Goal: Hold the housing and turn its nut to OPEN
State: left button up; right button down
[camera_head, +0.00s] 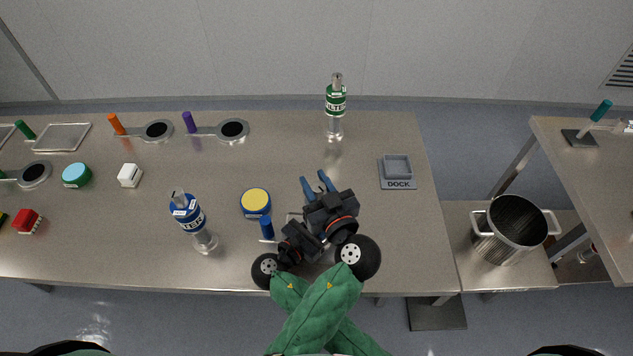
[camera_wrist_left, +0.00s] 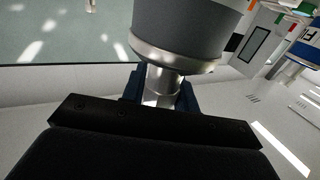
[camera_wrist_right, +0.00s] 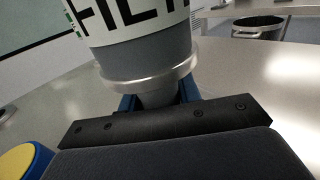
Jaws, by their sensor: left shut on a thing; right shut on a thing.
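In the right wrist view a grey housing (camera_wrist_right: 148,58) has a white label with large black letters and a bright metal ring. My right gripper (camera_wrist_right: 157,100) is shut on the narrow neck under that ring. In the left wrist view my left gripper's dark blue fingers are shut around a narrow faceted metal part, seemingly the nut (camera_wrist_left: 163,82), at the end of a grey body (camera_wrist_left: 187,32). In the head view my left gripper (camera_head: 316,183) shows at the table's middle. My right gripper is largely covered there, and what both hold cannot be made out.
A green-banded bottle (camera_head: 336,103) stands behind the grippers, a blue-banded one (camera_head: 188,213) to the left. A yellow-topped blue jar (camera_head: 255,204) is close on the left. A grey dock (camera_head: 398,183) lies to the right. A pot (camera_head: 513,232) stands beyond the table's right edge.

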pick_arm(q)
jog(key=shift+n+g+y, duration=0.3)
jog(key=shift+y, duration=0.1)
jog(key=o, duration=1)
jog(key=shift+h, duration=0.4)
jog(key=shift+d+m+t+h, duration=0.1)
jog(key=shift+m+t+h, duration=0.8)
jog(key=shift+m+h, duration=0.85)
jog(key=shift+d+m+h, duration=0.1)
jog(key=shift+m+h, duration=0.45)
jog(key=shift+h, duration=0.7)
